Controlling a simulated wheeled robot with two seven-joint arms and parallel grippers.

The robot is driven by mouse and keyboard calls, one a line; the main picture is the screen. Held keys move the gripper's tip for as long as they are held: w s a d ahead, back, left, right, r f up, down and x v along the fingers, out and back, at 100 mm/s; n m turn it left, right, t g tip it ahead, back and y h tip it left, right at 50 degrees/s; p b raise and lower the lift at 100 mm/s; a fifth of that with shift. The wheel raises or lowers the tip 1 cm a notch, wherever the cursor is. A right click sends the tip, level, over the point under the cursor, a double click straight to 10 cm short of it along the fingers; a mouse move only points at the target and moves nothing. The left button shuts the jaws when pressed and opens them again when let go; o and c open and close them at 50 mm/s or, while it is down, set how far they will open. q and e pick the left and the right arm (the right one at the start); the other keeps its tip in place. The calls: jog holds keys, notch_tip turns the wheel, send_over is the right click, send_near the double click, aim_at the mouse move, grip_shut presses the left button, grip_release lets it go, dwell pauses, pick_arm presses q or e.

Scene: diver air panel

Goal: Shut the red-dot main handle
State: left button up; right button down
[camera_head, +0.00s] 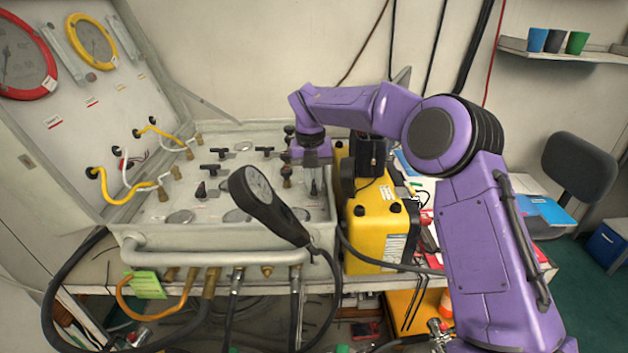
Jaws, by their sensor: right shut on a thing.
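The grey air panel (150,207) lies open on the bench, with several black handles on its flat face, among them one at the back (218,152) and one at the front left (201,190). My right gripper (314,190) reaches down over the panel's right end from above. It is shut on a handle there, which the fingers mostly hide. I cannot make out a red dot on any handle, nor how far the held one is turned. My left gripper is not in view.
A black hand-held gauge (262,200) with a hose stands out in front of the panel. A yellow case (377,225) stands close to the panel's right side. The raised lid (65,130) carries gauges and yellow hoses. A grey pipe (215,257) runs along the front.

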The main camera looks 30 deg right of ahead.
jog(key=m+b, duration=0.1)
jog(key=m, duration=0.1)
jog(key=m+b, duration=0.1)
jog(key=m, duration=0.1)
jog(key=shift+w+f+b, duration=0.2)
jog(key=shift+b, duration=0.2)
jog(key=m+b, duration=0.1)
jog(key=m, duration=0.1)
jog(key=m+b, duration=0.2)
jog(key=m, duration=0.1)
jog(key=shift+w+a+m, duration=0.15)
jog(key=shift+w+m, duration=0.15)
jog(key=m, duration=0.1)
jog(key=m+b, duration=0.1)
jog(key=m, duration=0.1)
jog(key=m+b, duration=0.1)
jog(key=shift+w+f+y, duration=0.1)
jog(key=shift+w+y, duration=0.15)
jog(key=shift+y, duration=0.05)
jog(key=shift+w+m+b, duration=0.15)
jog(key=shift+m+b, duration=0.9)
jog(key=shift+m, duration=1.05)
jog(key=c, duration=1.1)
grip_release()
jog(key=shift+d, duration=0.2)
